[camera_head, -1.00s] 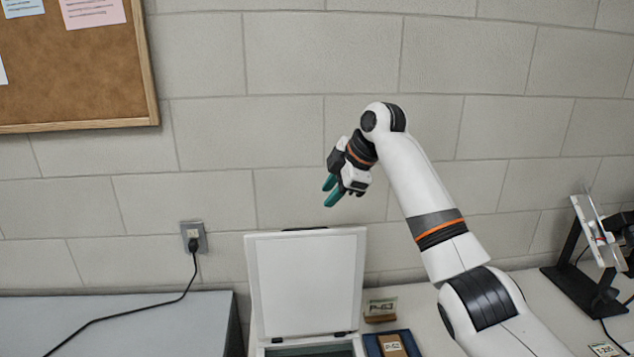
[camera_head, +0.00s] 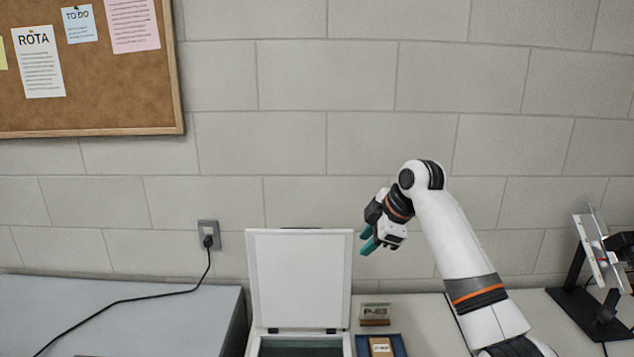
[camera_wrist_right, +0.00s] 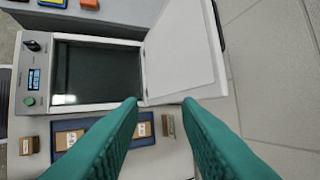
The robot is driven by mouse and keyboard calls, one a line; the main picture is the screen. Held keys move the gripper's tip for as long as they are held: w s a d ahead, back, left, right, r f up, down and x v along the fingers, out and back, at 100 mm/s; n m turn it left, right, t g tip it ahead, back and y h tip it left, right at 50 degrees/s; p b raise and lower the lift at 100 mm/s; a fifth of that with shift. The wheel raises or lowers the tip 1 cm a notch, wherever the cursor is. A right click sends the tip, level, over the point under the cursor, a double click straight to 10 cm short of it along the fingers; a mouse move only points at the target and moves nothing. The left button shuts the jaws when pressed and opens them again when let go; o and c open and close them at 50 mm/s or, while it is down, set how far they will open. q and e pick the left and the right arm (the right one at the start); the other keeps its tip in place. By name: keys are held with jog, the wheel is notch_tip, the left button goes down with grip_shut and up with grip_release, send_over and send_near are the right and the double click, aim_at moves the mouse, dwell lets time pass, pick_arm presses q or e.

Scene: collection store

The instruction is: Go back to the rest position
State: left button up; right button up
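My right gripper (camera_head: 366,241) is raised in front of the block wall, to the right of the white lid in the head view. Its teal fingers are apart with nothing between them, and they also show in the right wrist view (camera_wrist_right: 160,102). The wrist view looks down past the fingers at a flatbed scanner (camera_wrist_right: 28,85) and a blue tray (camera_wrist_right: 71,156). My left gripper is not in view.
The scanner's white lid (camera_head: 300,279) stands open. A labelled block (camera_head: 375,314) and the blue tray (camera_head: 398,344) are right of it. A black stand (camera_head: 587,300) is at far right. A corkboard (camera_head: 90,85) hangs upper left; a cable crosses the grey surface (camera_head: 120,318).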

jog(key=s+d+f+m, duration=0.1)
jog(key=s+f+m, duration=0.1)
jog(key=s+f, duration=0.45)
jog(key=s+f+m+h, duration=0.15)
jog(key=s+f, duration=0.25)
jog(key=f, duration=0.6)
jog(key=s+d+f+m, duration=0.1)
jog(key=s+f+m, duration=0.3)
jog(key=f, duration=0.5)
jog(key=s+d+f+m+g+h, duration=0.15)
jog(key=s+d+m, duration=0.25)
jog(key=s, duration=1.1)
jog(key=s+d+f+m+t+h, duration=0.1)
jog(key=s+d+f+m, duration=0.25)
jog(key=s, duration=1.15)
notch_tip(320, 180, down, 24)
jog(key=s+g, duration=0.1)
jog(key=g, duration=0.1)
jog(key=s+d+f+g, duration=0.1)
jog(key=s+d+f, duration=0.2)
jog(key=s+f, duration=1.4)
jog(key=shift+s+f, duration=0.15)
jog(key=shift+f, duration=0.25)
